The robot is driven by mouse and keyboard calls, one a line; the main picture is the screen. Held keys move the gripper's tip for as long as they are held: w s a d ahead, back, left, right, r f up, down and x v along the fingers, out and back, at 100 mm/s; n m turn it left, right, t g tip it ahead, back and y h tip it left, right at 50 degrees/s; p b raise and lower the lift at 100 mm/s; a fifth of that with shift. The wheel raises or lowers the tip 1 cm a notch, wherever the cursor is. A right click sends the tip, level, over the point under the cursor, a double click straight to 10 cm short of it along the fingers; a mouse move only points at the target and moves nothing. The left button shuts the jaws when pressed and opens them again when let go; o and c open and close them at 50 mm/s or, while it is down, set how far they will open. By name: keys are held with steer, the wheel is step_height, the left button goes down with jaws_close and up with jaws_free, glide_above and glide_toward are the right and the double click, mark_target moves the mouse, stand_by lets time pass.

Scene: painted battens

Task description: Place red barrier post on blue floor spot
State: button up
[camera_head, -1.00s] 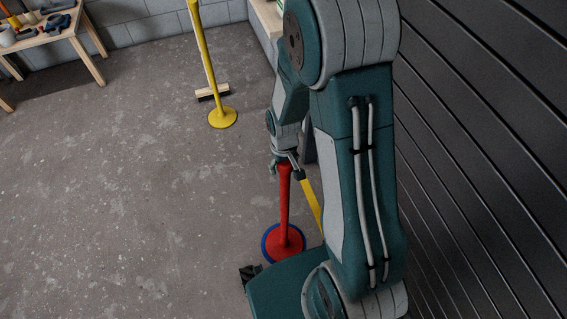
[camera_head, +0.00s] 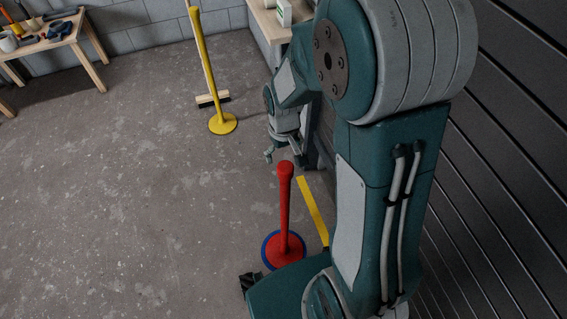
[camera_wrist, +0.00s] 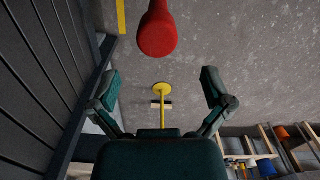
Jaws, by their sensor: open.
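The red barrier post (camera_head: 284,210) stands upright, its round base on the blue floor spot (camera_head: 265,253), which shows as a blue rim around the base. My arm hides part of the floor just right of it. My gripper (camera_head: 282,158) is open and empty, above and beyond the post's top, apart from it. In the wrist view my gripper (camera_wrist: 162,88) has its fingers spread wide, and the red post's rounded top (camera_wrist: 157,35) shows ahead of them at the upper edge, with clear space between.
A yellow post (camera_head: 208,75) stands farther back, with a broom head (camera_head: 213,98) by it. A yellow floor stripe (camera_head: 312,208) lies right of the red post. A tool table (camera_head: 50,38) is at the far left; a dark slatted wall is at right. The floor at left is clear.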

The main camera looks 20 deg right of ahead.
step_height(320, 180, up, 3)
steer(key=shift+r, duration=0.1)
steer(key=s+r+m+t, duration=0.1)
steer(key=s+r+t, duration=0.4)
steer(key=s+r, duration=0.9)
step_height(320, 180, up, 4)
steer(key=shift+s+r+m+t, duration=0.2)
steer(key=shift+r+m+t, duration=0.1)
steer(key=shift+m, duration=0.1)
